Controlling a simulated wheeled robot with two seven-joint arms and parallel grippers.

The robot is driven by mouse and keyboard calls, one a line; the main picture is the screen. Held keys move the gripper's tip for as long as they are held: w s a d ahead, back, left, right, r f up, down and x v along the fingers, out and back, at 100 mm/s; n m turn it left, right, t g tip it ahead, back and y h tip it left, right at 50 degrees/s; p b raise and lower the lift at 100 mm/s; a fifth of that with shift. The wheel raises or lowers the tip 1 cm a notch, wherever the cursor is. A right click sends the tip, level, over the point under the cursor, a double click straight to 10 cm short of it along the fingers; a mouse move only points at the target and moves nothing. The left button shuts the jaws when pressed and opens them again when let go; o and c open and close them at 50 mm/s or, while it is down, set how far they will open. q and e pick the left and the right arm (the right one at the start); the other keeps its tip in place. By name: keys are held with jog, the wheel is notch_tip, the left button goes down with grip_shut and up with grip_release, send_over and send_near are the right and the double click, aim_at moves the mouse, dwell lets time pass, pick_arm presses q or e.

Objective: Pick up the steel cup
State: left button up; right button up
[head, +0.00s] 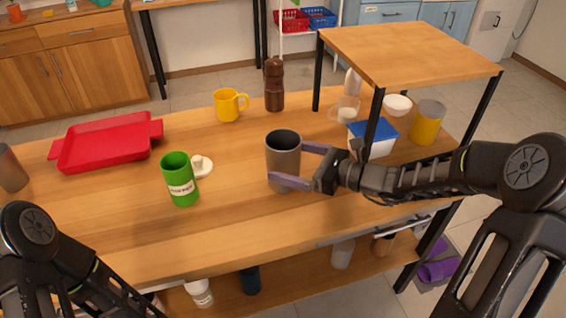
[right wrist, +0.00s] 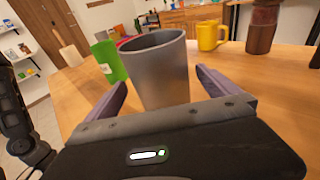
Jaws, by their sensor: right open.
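The steel cup (head: 283,160) is a dark grey metal tumbler standing upright on the wooden table (head: 100,222), near the middle. My right gripper (head: 292,166) is open around the cup, with one purple finger on its near side and the other behind it at the right. In the right wrist view the cup (right wrist: 157,72) rises between the two spread fingers (right wrist: 155,92); I cannot tell whether they touch it. My left arm shows at the lower left of the head view, but its gripper is out of view.
A green container (head: 179,180) and a white lid (head: 201,167) stand left of the cup. A yellow mug (head: 229,105) and brown mill (head: 274,85) stand behind. A raised wooden shelf (head: 410,52) is at the right, over a blue-lidded box (head: 373,138). A red tray (head: 105,143) lies left.

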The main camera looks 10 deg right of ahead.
jog(key=shift+w+a, duration=0.1)
jog(key=x, duration=0.5)
jog(key=shift+w, duration=0.15)
jog(key=shift+c, duration=0.3)
dwell(0.4)
jog(key=shift+r, duration=0.1)
jog(key=c, duration=1.6)
